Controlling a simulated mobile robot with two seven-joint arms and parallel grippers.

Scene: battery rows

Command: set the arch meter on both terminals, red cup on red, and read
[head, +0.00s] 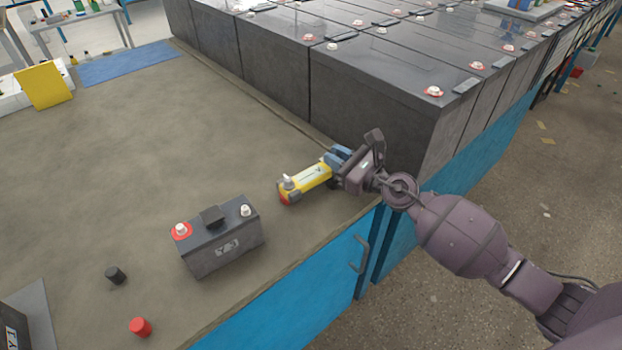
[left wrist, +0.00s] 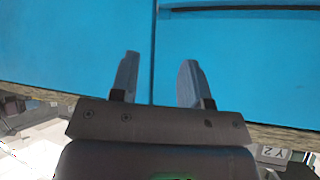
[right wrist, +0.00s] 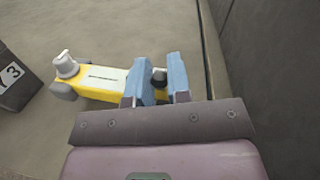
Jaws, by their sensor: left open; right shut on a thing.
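The yellow arch meter (head: 312,177) is above or on the grey bench top, right of the small battery; I cannot tell if it touches. Its red end (head: 284,200) points towards the battery. My right gripper (head: 338,158) is shut on the meter's far end, also seen in the right wrist view (right wrist: 158,82). The small grey battery (head: 222,246) stands upright with a red-ringed terminal (head: 182,231) at left and a plain terminal (head: 246,210) at right. My left gripper (left wrist: 160,80) is open and empty before a blue cabinet front.
A black cap (head: 115,275) and a red cap (head: 140,327) stand on the bench (head: 130,150) left of the battery. A row of large grey batteries (head: 370,100) walls the back right, close to my right gripper. The bench behind the small battery is clear.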

